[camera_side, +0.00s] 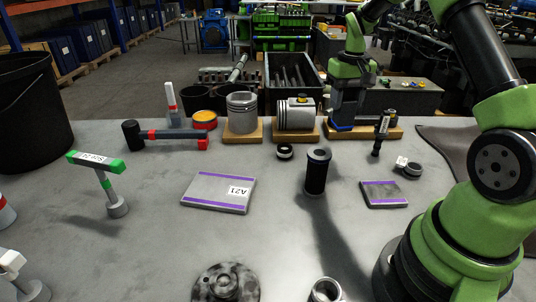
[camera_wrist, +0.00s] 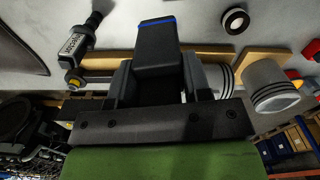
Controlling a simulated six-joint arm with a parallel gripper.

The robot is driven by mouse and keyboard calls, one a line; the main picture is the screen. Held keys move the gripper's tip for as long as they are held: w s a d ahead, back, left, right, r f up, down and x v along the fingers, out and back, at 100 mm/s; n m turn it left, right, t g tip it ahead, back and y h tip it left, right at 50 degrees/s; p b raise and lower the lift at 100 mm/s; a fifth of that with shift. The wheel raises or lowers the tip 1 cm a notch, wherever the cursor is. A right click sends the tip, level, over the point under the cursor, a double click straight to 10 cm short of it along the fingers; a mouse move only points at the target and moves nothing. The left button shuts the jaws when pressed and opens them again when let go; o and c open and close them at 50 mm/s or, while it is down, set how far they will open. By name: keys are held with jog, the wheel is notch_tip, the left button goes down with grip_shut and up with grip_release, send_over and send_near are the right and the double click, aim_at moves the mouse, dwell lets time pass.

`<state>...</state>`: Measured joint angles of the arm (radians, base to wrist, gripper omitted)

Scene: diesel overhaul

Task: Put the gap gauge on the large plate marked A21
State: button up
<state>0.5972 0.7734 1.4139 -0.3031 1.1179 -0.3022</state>
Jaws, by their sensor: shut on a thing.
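My gripper (camera_side: 345,108) points down at the back of the table, above or in front of a wooden stand. It is shut on a dark block with a blue edge, which I take for the gap gauge (camera_side: 341,127). In the wrist view the block (camera_wrist: 159,48) sits between the two dark fingers, its blue edge outermost. The side view does not show clearly whether it touches the stand. The large plate marked A21 (camera_side: 212,189) lies flat left of the middle of the table, grey with purple stripes and a white label. Nothing lies on it.
A black cylinder (camera_side: 317,172) stands right of the large plate. A smaller purple-striped plate (camera_side: 384,194) lies further right. Pistons (camera_side: 242,113), a hammer (camera_side: 165,136), a black ring (camera_side: 285,151) and an injector-like part (camera_side: 382,130) stand behind. A green-ended T-shaped tool (camera_side: 97,163) stands left.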

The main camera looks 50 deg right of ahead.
jog(key=w+a+r+n, duration=0.1)
jog(key=w+a+n, duration=0.3)
jog(key=a, duration=0.6)
jog(key=w+a+n, duration=0.2)
jog(key=a+n, duration=0.4)
jog(key=a, duration=0.3)
jog(key=w+a+r+n, duration=0.1)
jog(key=w+a+n, duration=0.3)
jog(key=a, duration=0.6)
jog(key=shift+n, duration=0.9)
jog(key=shift+s+a+f, duration=0.1)
jog(key=shift+s+f, duration=0.15)
jog(key=shift+f, duration=1.5)
jog(key=shift+s+a+f, duration=0.15)
jog(key=shift+s+f, duration=0.1)
jog(key=shift+f, duration=1.5)
jog(key=shift+s+a+f, duration=0.1)
jog(key=shift+s+f, duration=0.15)
jog(key=shift+f, duration=1.5)
jog(key=o, duration=1.2)
jog(key=shift+f, duration=0.15)
jog(key=shift+c, duration=0.2)
